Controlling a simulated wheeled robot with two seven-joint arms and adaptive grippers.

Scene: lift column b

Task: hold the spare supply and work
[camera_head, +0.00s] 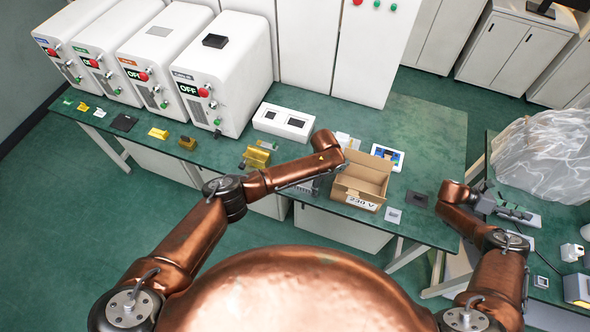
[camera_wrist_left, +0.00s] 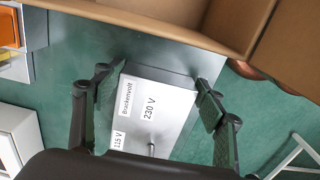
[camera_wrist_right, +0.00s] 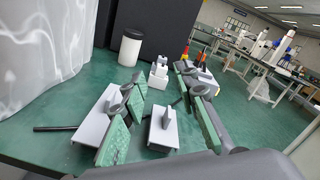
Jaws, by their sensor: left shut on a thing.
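In the head view my left forearm and wrist mostly hide this gripper, beside the open cardboard box (camera_head: 362,180). My right gripper (camera_wrist_right: 160,118) is open over the right-hand bench (camera_head: 545,262). Two grey bracket-like pieces (camera_wrist_right: 163,132) stand on that bench around and between its fingers. I see no piece clearly gripped by it.
Several white machines (camera_head: 222,75) marked OFF stand along the back of the green bench (camera_head: 428,135). A white twin-window unit (camera_head: 284,120), yellow parts and a small screen device (camera_head: 387,157) lie on it. A crumpled clear plastic cover (camera_head: 545,150) fills the right bench's back.

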